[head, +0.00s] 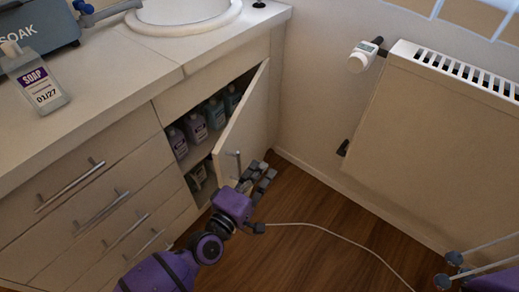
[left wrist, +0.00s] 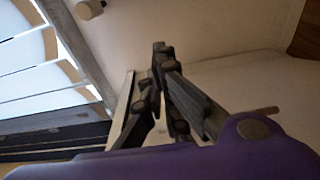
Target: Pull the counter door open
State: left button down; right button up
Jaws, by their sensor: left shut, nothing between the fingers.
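The counter door (head: 246,117) stands partly open, its free edge swung out from the cabinet front. Its bar handle (head: 238,163) shows near the free edge. My left gripper (head: 268,172) is shut and empty, low beside the door's outer face, just right of the handle. I cannot tell whether it touches the door. In the left wrist view its fingers (left wrist: 160,48) come together at the tips with nothing between them. My right gripper is not in view.
Several bottles (head: 195,126) stand on shelves inside the cabinet. Drawers (head: 95,208) with bar handles lie to the left. A radiator (head: 440,130) with a valve (head: 361,57) hangs on the right wall. A white cable (head: 345,238) crosses the wooden floor. A soap bottle (head: 38,88) stands on the counter.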

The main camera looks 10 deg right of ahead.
aim_at(239, 166)
pick_arm(q)
jog(key=a, duration=0.2)
jog(key=s+a, duration=0.1)
jog(key=a, duration=0.1)
jog(key=c, duration=2.3)
grip_release()
jog(key=shift+s+a, duration=0.1)
jog(key=shift+a, duration=0.1)
jog(key=shift+o, duration=1.3)
jog(key=shift+s+d+f, duration=0.1)
jog(key=shift+s+d, duration=0.1)
jog(key=shift+s, duration=0.2)
jog(key=shift+o, duration=1)
jog(key=shift+s+d+n+y, duration=0.15)
jog(key=shift+d+n+y, duration=0.15)
jog(key=shift+n, duration=0.4)
jog(key=w+a+f+n+t+y+p, duration=0.1)
jog(key=a+f+n+t+y, duration=0.15)
jog(key=n, duration=0.85)
jog(key=a+f+n+t+y+p, duration=0.15)
jog(key=n+y, duration=0.25)
jog(key=n, duration=0.6)
jog(key=shift+n, duration=0.3)
jog(key=x, duration=0.8)
jog(key=shift+r, duration=0.2)
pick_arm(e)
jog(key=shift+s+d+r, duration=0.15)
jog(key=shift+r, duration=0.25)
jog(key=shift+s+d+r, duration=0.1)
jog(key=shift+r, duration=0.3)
